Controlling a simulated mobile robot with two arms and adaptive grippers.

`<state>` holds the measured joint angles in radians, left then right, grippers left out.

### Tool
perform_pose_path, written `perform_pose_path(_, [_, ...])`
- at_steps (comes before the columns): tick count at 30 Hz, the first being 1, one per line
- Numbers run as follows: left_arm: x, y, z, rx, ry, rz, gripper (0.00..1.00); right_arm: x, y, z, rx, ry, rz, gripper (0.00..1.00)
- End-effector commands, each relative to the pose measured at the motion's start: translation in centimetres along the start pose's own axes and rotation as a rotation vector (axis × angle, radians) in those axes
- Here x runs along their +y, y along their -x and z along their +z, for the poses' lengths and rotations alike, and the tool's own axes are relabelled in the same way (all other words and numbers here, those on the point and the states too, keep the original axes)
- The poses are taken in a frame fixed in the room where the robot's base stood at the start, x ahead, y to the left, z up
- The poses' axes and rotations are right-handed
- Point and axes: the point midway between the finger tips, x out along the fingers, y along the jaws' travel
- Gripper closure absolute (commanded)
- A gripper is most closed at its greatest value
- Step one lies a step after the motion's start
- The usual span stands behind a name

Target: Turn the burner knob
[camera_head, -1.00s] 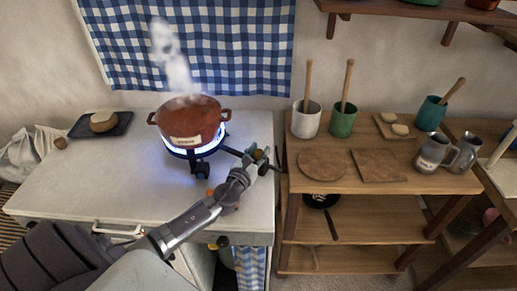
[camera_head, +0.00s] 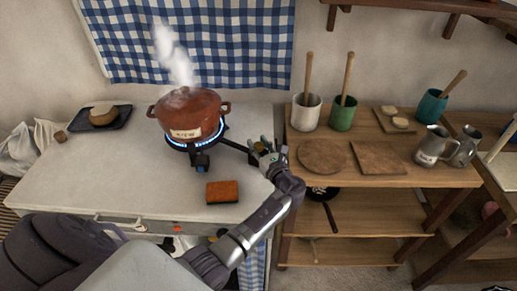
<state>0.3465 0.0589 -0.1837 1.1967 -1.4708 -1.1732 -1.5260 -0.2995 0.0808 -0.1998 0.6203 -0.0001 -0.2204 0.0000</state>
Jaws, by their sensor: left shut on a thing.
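The burner (camera_head: 201,162) stands on the white counter with a ring of low blue flame. A reddish-brown lidded pot (camera_head: 188,112) sits on it and steams. A dark pipe (camera_head: 234,145) runs right from the burner to my left gripper (camera_head: 266,154). My left gripper is shut on the small brass-coloured burner knob (camera_head: 261,147) at the pipe's end, near the counter's right edge. The fingers partly hide the knob, so its turned angle is hard to tell. My right gripper is not in view.
A dark tray (camera_head: 105,118) with a round thing is at the back left. A wooden shelf unit (camera_head: 300,178) with cups and boards stands close to the gripper's right.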

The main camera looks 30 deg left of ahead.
Motion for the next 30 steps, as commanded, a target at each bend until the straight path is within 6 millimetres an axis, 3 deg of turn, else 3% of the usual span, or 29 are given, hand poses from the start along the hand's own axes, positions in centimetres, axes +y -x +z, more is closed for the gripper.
perform_pose_path(9, [-0.1, 0.0, -0.2, 0.0, 0.001, 0.17, 1.0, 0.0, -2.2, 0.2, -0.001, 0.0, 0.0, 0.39])
perform_pose_path(29, [-0.1, 0.0, 0.0, -0.001, 0.0, 0.228, 1.0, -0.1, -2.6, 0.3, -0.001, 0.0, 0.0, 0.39])
perform_pose_path(30, [-0.1, 0.0, 0.1, -0.001, 0.001, 0.228, 0.62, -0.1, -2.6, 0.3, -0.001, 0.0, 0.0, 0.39])
